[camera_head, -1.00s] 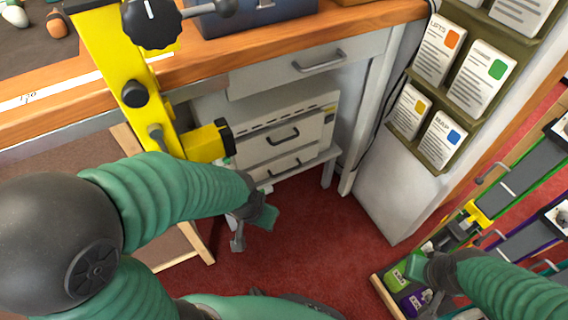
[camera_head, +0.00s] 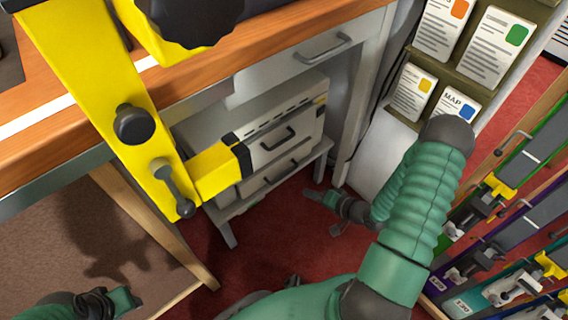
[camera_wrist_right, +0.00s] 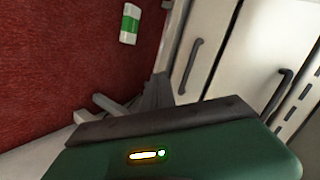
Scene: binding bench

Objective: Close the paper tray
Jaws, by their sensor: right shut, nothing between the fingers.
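A pale paper unit (camera_head: 245,112) stands on a low stand under the bench. Its front has an upper tray with a dark handle (camera_head: 278,138) and a lower one with a dark handle (camera_head: 283,172). In the right wrist view both handles show, the lower one (camera_wrist_right: 188,65) nearer my gripper, with a dark gap between the fronts. I cannot tell how far either tray stands out. My right gripper (camera_head: 322,198) is shut and empty, low, to the right of the lower tray front and apart from it. My left gripper (camera_head: 122,300) is at the bottom left, its jaws unclear.
A yellow clamp-like arm (camera_head: 215,170) hangs off the bench edge and covers the unit's left side. A bench drawer (camera_head: 300,62) is above. A stand leg (camera_head: 228,230) and a leaflet rack (camera_head: 425,60) flank the space. Red carpet (camera_head: 265,245) is open in front.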

